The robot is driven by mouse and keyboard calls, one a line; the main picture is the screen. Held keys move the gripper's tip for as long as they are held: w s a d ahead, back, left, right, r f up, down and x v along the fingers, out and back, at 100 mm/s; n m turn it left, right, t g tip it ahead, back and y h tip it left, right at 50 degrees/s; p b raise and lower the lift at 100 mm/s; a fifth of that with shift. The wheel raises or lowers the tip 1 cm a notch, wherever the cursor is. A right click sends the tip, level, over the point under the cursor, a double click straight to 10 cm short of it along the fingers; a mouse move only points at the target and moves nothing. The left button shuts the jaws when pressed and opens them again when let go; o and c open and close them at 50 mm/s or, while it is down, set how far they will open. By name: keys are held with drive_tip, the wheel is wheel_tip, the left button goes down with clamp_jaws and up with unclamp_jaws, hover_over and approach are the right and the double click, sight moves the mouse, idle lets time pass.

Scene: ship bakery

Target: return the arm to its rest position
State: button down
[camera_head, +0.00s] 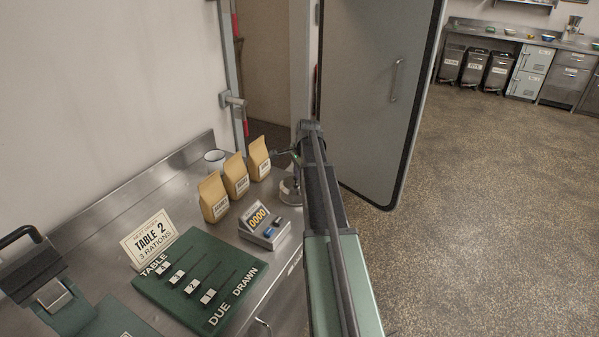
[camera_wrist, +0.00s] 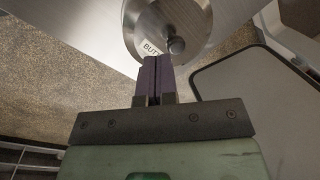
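My arm (camera_head: 335,235) reaches away from the camera along the right of the steel counter. Its far end is beside the counter's back right corner, and the gripper's fingertips are hard to make out there. In the wrist view my gripper (camera_wrist: 157,60) has its two purple fingers together, with nothing visible between them. A round steel lid (camera_wrist: 150,20) with a dark knob (camera_wrist: 176,46) and a label starting "BUTT" is just beyond the fingertips. The fingers look apart from the knob. In the head view a steel pot (camera_head: 290,192) stands below the arm's end.
The steel counter (camera_head: 105,222) holds paper bags (camera_head: 213,198), a white mug (camera_head: 214,158), a counter box (camera_head: 264,227), a "TABLE 2" card (camera_head: 150,240) and a green slider board (camera_head: 175,300). An open grey door (camera_head: 370,95) stands close right of the arm. The floor (camera_head: 480,200) is clear.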

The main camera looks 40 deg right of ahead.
sight(298, 186)
drive_tip(key=shift+s+b+x, duration=0.25)
drive_tip(key=shift+b+x, duration=0.85)
drive_tip(key=shift+s+b+x, duration=0.2)
drive_tip(key=shift+b+x, duration=0.85)
drive_tip(key=shift+x, duration=0.05)
drive_tip(key=shift+d, duration=0.1)
drive_tip(key=p+v, duration=0.3)
drive_tip(key=w+p+v, duration=0.1)
drive_tip(key=p+v, duration=0.3)
drive_tip(key=shift+w+r, duration=0.15)
drive_tip(key=shift+w, duration=0.05)
drive_tip(key=shift+s+a+n, duration=0.1)
drive_tip(key=shift+a+n, duration=0.05)
drive_tip(key=shift+n, duration=0.4)
drive_tip(key=shift+s+a+n, duration=0.15)
drive_tip(key=shift+n, duration=0.4)
drive_tip(key=s+a+n, duration=0.6)
drive_tip(key=a, duration=0.7)
drive_tip(key=s+a+n+g, duration=0.1)
drive_tip(key=s+a+n, duration=0.5)
drive_tip(key=a, duration=0.8)
drive_tip(key=s+a+f+n+g, duration=0.1)
drive_tip(key=s+a+n, duration=0.5)
drive_tip(key=a, duration=0.7)
drive_tip(key=shift+s+a, duration=0.3)
drive_tip(key=shift+s, duration=0.1)
